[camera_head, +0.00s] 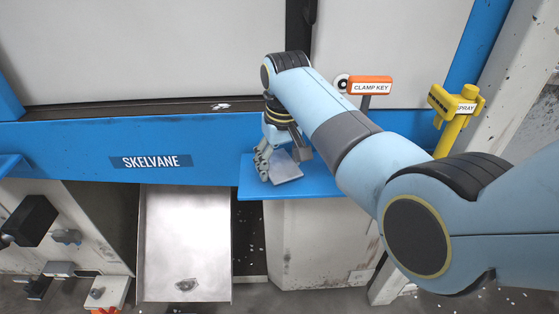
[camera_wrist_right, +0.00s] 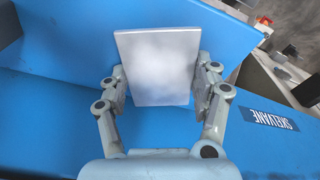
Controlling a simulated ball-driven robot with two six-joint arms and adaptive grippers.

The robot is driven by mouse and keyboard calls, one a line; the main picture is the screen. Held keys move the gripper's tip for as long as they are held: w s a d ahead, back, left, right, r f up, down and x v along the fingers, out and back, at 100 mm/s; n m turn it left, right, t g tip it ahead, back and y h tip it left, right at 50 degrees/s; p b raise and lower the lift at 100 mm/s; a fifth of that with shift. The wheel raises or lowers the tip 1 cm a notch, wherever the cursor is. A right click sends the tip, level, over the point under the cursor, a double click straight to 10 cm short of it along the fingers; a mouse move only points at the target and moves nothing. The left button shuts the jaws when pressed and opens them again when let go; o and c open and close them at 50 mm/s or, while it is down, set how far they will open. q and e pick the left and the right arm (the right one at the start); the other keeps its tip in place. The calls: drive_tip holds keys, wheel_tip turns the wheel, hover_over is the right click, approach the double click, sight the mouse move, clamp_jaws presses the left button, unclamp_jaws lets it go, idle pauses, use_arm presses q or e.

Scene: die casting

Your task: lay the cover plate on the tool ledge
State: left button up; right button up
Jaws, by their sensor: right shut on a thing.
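The cover plate (camera_wrist_right: 158,62) is a flat light-grey rectangle between the fingers of my right gripper (camera_wrist_right: 163,90). The right gripper is shut on the plate, with a finger at each side edge. In the wrist view the blue ledge (camera_wrist_right: 228,40) shows behind the plate. I cannot tell whether the plate touches the ledge. My left gripper is not in view.
An orange clamp key tag (camera_head: 370,86) and a yellow spray holder (camera_head: 455,118) stand right of the ledge. A blue beam labelled SKELVANE (camera_head: 110,140) runs behind it. A metal chute (camera_head: 185,240) slopes below left. My right arm covers part of the ledge's right side.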

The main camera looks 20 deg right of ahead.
sight(282, 169)
drive_tip(key=shift+f, duration=0.1)
drive_tip(key=o, duration=1.7)
wheel_tip(282, 169, up, 12)
drive_tip(key=s, duration=0.1)
drive_tip(key=shift+s, duration=0.2)
drive_tip(key=shift+d, duration=0.1)
